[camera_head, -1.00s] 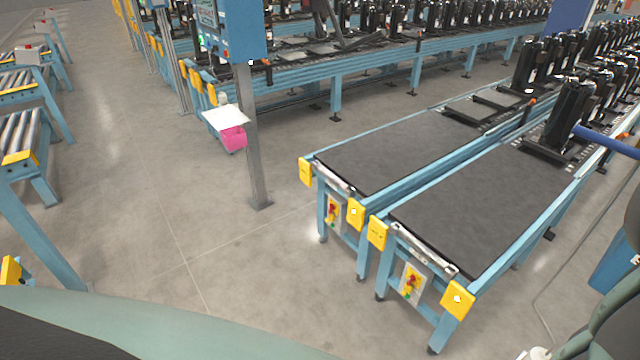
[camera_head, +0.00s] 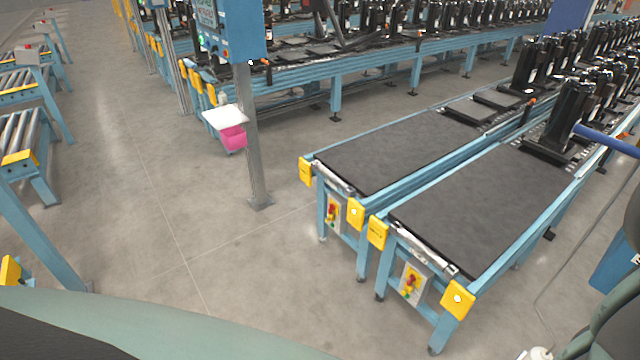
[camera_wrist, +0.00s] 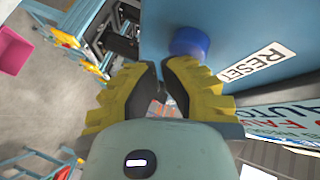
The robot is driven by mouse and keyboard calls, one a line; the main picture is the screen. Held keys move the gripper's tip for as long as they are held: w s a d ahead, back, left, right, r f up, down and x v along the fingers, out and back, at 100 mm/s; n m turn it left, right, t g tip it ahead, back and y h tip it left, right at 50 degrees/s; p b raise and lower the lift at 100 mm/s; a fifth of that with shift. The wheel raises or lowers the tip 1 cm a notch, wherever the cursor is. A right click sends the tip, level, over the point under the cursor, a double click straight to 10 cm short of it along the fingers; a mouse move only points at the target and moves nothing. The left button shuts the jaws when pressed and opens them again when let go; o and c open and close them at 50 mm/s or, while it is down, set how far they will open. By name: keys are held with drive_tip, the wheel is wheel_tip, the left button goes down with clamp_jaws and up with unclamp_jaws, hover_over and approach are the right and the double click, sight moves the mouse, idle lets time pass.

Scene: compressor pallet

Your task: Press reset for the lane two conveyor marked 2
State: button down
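In the wrist view, a round blue button (camera_wrist: 188,42) stands out from a blue panel (camera_wrist: 235,25). A white label reading RESET (camera_wrist: 257,62) is to its right. My gripper (camera_wrist: 161,68) has yellow and black fingers with their tips brought close together, only a narrow gap between them, and holds nothing I can see. The fingertips are just below the button in the picture; I cannot tell whether they touch it. No number 2 can be read on the panel. The head view does not show my gripper or this button clearly.
In the head view, two dark belt conveyors (camera_head: 480,215) with yellow end caps stand at the right, carrying black compressors. A blue control box (camera_head: 235,30) on a post and a pink bin (camera_head: 233,138) are at upper left. Roller conveyors (camera_head: 28,130) line the left. The middle floor is clear.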

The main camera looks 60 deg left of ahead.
drive_tip(key=shift+w, duration=0.3)
drive_tip(key=shift+s, duration=0.1)
idle(0.4)
drive_tip(key=shift+s+r, duration=0.1)
drive_tip(key=shift+s, duration=0.75)
drive_tip(key=shift+s+p, duration=0.1)
drive_tip(key=shift+p, duration=0.2)
drive_tip(key=s, duration=0.4)
drive_tip(key=shift+s+d+p, duration=0.1)
drive_tip(key=shift+s+p, duration=0.2)
drive_tip(key=shift+s, duration=0.1)
